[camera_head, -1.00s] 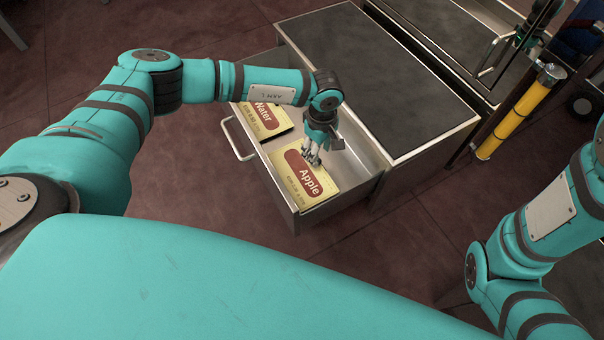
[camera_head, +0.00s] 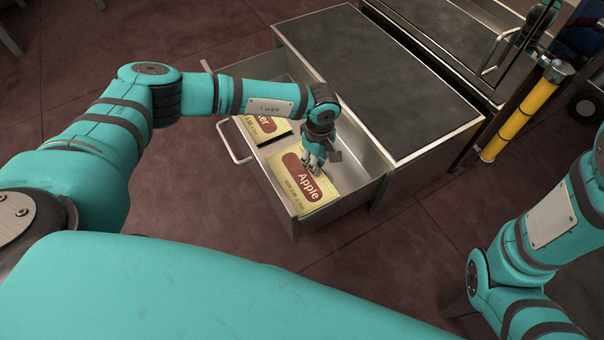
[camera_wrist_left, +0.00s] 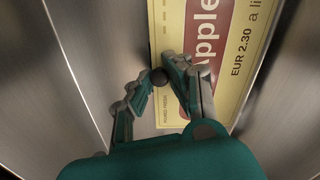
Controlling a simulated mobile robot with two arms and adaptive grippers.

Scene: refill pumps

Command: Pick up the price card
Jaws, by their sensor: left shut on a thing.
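The yellow price card with a red "Apple" label (camera_head: 308,191) lies in the open drawer (camera_head: 345,208). My left gripper (camera_head: 314,169) reaches down into the drawer at the card's upper edge, with its fingers shut on it. In the left wrist view, the Apple card (camera_wrist_left: 228,60) shows "EUR 2.30". The fingers (camera_wrist_left: 161,72) of my left gripper come together at its edge beside a small dark round thing. The exact contact is partly hidden. My right gripper cannot be made out; only part of my right arm shows.
A second yellow card (camera_head: 262,128), ending in "er", lies deeper left in the drawer, partly behind my left arm. The drawer has a metal handle (camera_head: 234,142) and raised metal walls. The dark-topped cabinet (camera_head: 385,75) stands behind. A yellow post (camera_head: 520,118) stands at right.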

